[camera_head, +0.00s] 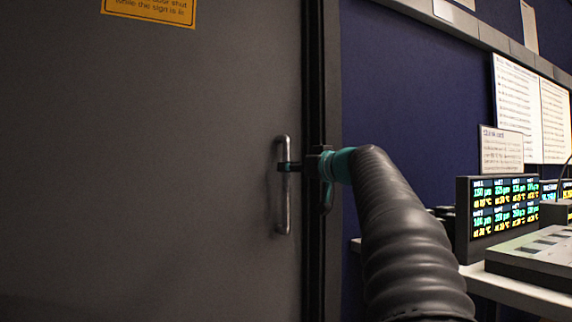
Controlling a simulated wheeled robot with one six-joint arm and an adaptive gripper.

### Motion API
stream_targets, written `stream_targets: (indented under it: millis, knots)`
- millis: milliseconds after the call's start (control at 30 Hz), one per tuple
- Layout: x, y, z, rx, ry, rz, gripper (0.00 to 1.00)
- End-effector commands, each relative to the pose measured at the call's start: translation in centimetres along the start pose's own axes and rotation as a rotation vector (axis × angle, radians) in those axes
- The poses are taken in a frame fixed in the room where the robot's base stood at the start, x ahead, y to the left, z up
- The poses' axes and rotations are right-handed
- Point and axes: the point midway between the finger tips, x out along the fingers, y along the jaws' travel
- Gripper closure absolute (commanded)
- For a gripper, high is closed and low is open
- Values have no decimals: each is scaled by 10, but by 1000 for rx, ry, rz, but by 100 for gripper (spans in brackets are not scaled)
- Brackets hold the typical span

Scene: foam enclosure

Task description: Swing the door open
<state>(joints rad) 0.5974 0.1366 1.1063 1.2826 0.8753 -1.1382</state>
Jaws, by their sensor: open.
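A dark grey door (140,170) fills the left of the view and looks closed against its dark frame (332,70). A vertical metal bar handle (283,212) is fixed near the door's right edge. My gripper (288,167) is at the upper middle of the handle, reaching in from the right, with a dark finger across the bar. The jaws are open. I cannot tell whether they touch the bar. The far finger is mostly hidden.
A yellow sign (150,10) is on the upper door. To the right, a desk (515,292) holds a display (497,215) and a console (535,255) by the blue wall (420,100). Papers (522,105) hang above. The desk stands close to the right of my arm.

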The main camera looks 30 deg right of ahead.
Motion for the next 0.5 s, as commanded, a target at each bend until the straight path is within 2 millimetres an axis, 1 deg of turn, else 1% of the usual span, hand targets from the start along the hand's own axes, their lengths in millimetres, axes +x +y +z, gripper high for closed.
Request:
stream_targets:
  millis: [33,100,200,333,500]
  knots:
    - [8,-1,-2,1,0,-3,52]
    - [16,0,-1,2,-1,-3,52]
    - [23,0,-1,1,1,-1,52]
    - [28,-1,0,1,0,-1,52]
    - [29,0,0,1,0,0,52]
